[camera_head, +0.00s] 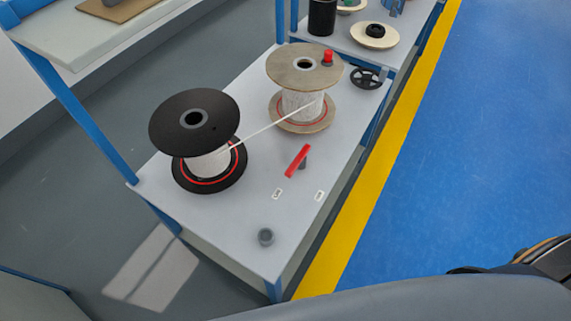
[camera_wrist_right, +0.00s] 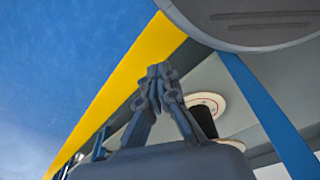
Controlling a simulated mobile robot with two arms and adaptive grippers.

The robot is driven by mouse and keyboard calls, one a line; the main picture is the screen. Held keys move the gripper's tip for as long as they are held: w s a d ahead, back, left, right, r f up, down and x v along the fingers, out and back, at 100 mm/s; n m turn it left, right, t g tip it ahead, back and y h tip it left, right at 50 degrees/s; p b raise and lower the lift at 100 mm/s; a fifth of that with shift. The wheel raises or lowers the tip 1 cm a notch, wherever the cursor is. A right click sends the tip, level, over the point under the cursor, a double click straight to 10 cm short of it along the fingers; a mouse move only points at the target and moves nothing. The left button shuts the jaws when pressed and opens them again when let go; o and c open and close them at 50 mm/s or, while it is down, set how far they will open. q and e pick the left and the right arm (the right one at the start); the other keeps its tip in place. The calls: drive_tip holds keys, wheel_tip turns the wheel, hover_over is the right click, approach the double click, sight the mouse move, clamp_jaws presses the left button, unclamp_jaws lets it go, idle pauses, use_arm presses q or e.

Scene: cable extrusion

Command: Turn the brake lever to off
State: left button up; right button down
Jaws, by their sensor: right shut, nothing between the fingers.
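The red brake lever (camera_head: 298,161) is on the grey table (camera_head: 230,220), on a short grey pivot. It slants, with its lower end toward the left one of two small white labels (camera_head: 278,193); the other label (camera_head: 319,195) is to the right. The print on them is too small to read surely. My right gripper (camera_wrist_right: 158,75) shows in the right wrist view, shut and empty, away from the lever. My left gripper is in neither view.
A black spool (camera_head: 194,122) and a tan spool (camera_head: 303,66) stand behind the lever, with a white cable (camera_head: 264,131) strung between them. A red knob (camera_head: 327,57), black handwheel (camera_head: 367,78) and grey knob (camera_head: 265,237) are around. Blue floor (camera_head: 480,160) to the right is clear.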

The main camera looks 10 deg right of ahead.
drive_tip(key=w+a+r+t+y+b, duration=0.1)
drive_tip(key=w+a+r+b, duration=0.15)
drive_tip(key=w+r, duration=0.7)
drive_tip(key=w+a+r+t+b, duration=0.1)
drive_tip(key=w+a+r, duration=0.35)
drive_tip(key=r, duration=0.85)
drive_tip(key=w+a+r+n, duration=0.1)
drive_tip(key=w, duration=0.1)
drive_tip(key=w+a+r+n+y, duration=0.1)
drive_tip(key=w, duration=0.2)
drive_tip(key=w+a+r, duration=0.1)
drive_tip(key=w, duration=0.2)
drive_tip(key=shift+w+a+r+n+y, duration=0.2)
drive_tip(key=shift+r+n+y, duration=0.15)
drive_tip(key=shift+n+y, duration=0.05)
drive_tip(key=w+r+n, duration=0.2)
drive_tip(key=w+r, duration=0.4)
drive_tip(key=w, duration=0.2)
drive_tip(key=w+d+r+n+g, duration=0.1)
drive_tip(key=w+r, duration=0.4)
drive_tip(key=w, duration=0.4)
drive_tip(key=shift+w+d+r+n+b, duration=0.25)
drive_tip(key=shift+r+n+b, duration=0.05)
drive_tip(key=shift+r+n, duration=0.1)
